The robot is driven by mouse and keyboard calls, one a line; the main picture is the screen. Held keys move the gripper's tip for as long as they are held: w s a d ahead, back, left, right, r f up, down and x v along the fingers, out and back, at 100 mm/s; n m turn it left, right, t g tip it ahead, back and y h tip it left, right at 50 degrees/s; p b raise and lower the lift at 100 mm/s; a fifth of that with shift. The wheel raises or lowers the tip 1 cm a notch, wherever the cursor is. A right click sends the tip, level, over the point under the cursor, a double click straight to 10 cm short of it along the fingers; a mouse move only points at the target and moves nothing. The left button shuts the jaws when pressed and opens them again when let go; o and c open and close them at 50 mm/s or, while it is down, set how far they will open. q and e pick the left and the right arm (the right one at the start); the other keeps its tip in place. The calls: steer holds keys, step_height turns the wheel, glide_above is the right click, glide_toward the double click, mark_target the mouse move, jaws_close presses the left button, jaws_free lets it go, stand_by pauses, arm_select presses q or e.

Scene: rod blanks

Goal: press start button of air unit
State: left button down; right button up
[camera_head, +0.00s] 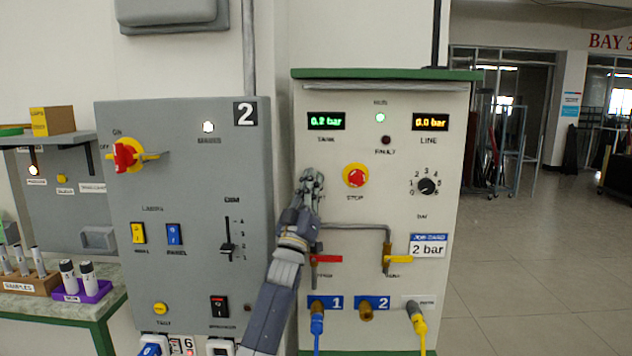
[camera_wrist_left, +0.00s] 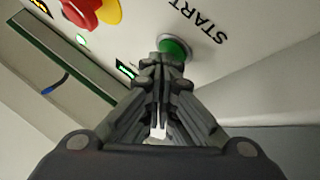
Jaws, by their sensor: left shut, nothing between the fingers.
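The air unit is the light panel (camera_head: 400,160) with a green top edge. Its tank display (camera_head: 326,121) reads about 0.2 bar in green and its line display (camera_head: 430,121) reads 0.0 bar in orange. A green lamp (camera_head: 380,118) is lit. My left gripper (camera_head: 312,178) is shut and empty in front of the panel, left of the red stop button (camera_head: 355,177). In the left wrist view the green start button (camera_wrist_left: 174,48) with its START label shows just beyond my fingertips (camera_wrist_left: 160,62); I cannot tell whether they touch. My gripper hides the button in the head view. My right gripper is not in view.
Left of the air unit stands a grey panel (camera_head: 190,200) with a red rotary switch (camera_head: 125,155). Below my gripper are a red-handled valve (camera_head: 327,259), a yellow-handled valve (camera_head: 397,259) and hose ports. A rotary knob (camera_head: 427,186) sits right of the stop button. Floor at right is open.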

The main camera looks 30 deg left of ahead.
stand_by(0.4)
arm_select(q)
steer(key=shift+s+d+p, duration=0.35)
steer(key=shift+s+p, duration=0.05)
steer(key=shift+s, duration=0.25)
steer(key=s+d, duration=0.1)
steer(key=s+p, duration=0.1)
steer(key=s, duration=0.1)
steer(key=s+d+p, duration=0.1)
steer(key=shift+s+d, duration=0.15)
steer(key=shift+d, duration=0.2)
steer(key=shift+f, duration=0.1)
stand_by(0.6)
